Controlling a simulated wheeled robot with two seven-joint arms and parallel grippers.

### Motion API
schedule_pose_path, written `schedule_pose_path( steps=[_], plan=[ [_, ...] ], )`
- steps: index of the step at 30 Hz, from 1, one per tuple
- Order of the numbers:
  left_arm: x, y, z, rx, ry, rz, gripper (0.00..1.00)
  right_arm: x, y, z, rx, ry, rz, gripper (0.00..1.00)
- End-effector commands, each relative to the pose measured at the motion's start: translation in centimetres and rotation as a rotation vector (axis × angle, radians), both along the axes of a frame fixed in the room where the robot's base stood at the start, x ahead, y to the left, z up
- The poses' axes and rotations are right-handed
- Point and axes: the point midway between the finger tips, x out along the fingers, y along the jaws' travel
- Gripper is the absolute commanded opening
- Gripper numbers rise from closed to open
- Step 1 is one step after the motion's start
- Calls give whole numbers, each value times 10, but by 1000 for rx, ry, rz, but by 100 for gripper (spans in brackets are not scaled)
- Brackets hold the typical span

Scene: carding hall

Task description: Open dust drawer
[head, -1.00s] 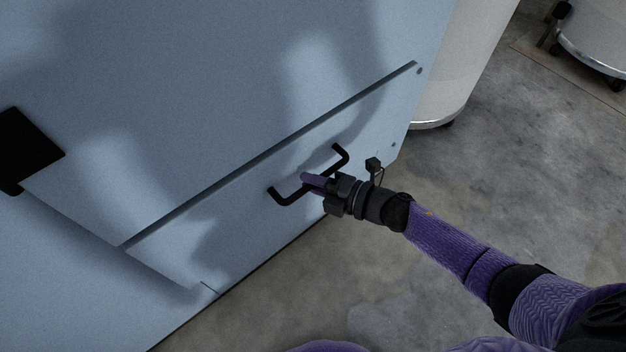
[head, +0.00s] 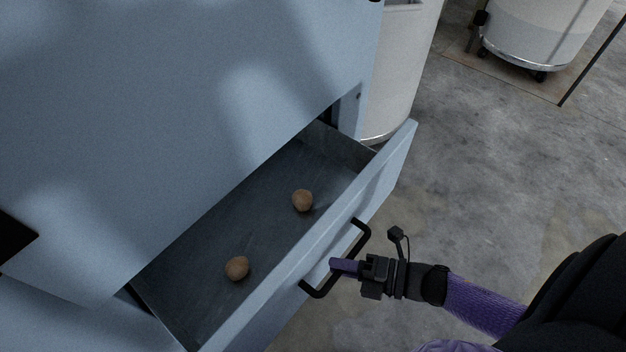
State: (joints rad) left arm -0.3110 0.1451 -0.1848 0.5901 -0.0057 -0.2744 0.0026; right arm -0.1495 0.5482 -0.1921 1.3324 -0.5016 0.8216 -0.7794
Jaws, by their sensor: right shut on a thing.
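The dust drawer (head: 393,166) is a light blue front with a dark metal inside, and it stands pulled well out of the blue machine in the head view. Its black bar handle (head: 361,245) is on the outer face of the front. My right gripper (head: 338,266) is shut on the middle of the handle, its purple fingers around the bar. The part of the bar between the fingers is hidden. Two brown round lumps (head: 302,200) (head: 237,268) lie apart on the drawer floor. My left gripper is not in view.
The blue machine body (head: 200,110) rises over the drawer's back. A white round bin (head: 405,75) stands close behind the drawer's far end. Another wheeled white bin (head: 540,30) is at the top right. Concrete floor (head: 500,170) at the right is clear.

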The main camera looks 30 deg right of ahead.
Motion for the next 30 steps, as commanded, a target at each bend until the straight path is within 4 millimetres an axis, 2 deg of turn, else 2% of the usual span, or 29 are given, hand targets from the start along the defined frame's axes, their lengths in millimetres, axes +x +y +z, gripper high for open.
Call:
schedule_pose_path(
  steps=[1,6,12,19,30],
  plan=[
    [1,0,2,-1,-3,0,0,-12,-4,0,-1,5,0,0],
    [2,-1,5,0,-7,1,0,-43,-15,0,0,4,1,0],
    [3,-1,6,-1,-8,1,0,-67,-24,0,0,3,0,0],
    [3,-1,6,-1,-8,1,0,-79,-28,-1,0,2,1,0],
    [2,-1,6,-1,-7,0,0,-80,-29,-1,0,1,1,0]
  ],
)
